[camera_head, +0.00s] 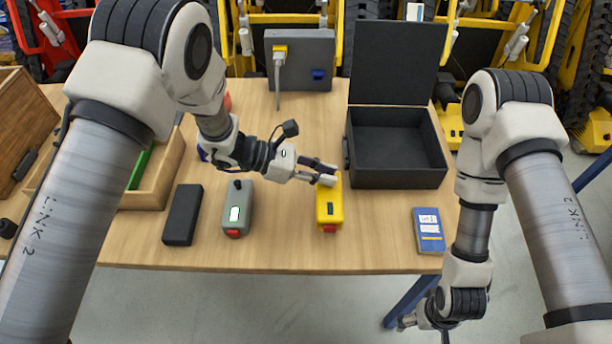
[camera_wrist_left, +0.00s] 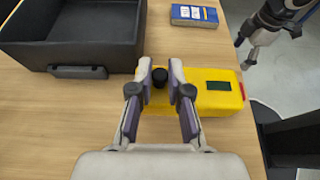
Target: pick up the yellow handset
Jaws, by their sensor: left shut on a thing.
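The yellow handset (camera_head: 328,210) is near the front middle of the table, with a red part at its near end and a small dark display. It also shows in the left wrist view (camera_wrist_left: 220,103). My left gripper (camera_head: 328,172) is at the handset's far end. In the left wrist view its two fingers (camera_wrist_left: 160,92) stand on either side of the black knob end, shut on the handset. The handset appears to be at table level; I cannot tell if it touches. My right gripper (camera_head: 405,322) hangs low beyond the table's front edge, too small to read.
A grey handset (camera_head: 238,210) and a black case (camera_head: 183,215) lie left of the yellow handset. An open black box (camera_head: 440,150) stands behind right, a blue box (camera_head: 429,231) front right. A wooden tray (camera_head: 165,175) is at left. Bare table separates them.

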